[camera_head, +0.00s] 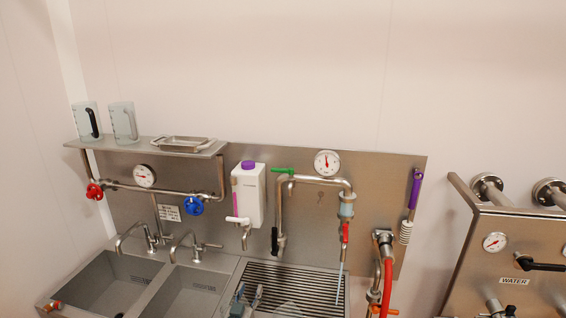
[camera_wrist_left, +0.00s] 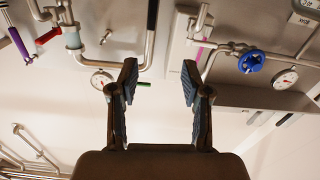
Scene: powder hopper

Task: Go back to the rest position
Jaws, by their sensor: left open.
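My left gripper (camera_head: 246,298) shows at the bottom edge of the head view, in front of the drain grate, with its fingers pointing up. In the left wrist view the left gripper (camera_wrist_left: 159,80) has its two padded fingers wide apart with nothing between them. The wall fittings appear upside down behind it. My right gripper is in neither view.
A steel double sink (camera_head: 100,285) and ribbed drain grate (camera_head: 310,285) stand against the wall. Above are a blue valve (camera_head: 192,206), red valve (camera_head: 94,191), white dispenser (camera_head: 249,195) and bent pipe (camera_head: 315,181). A shelf (camera_head: 110,145) holds two jugs. A WATER panel (camera_head: 515,255) stands right.

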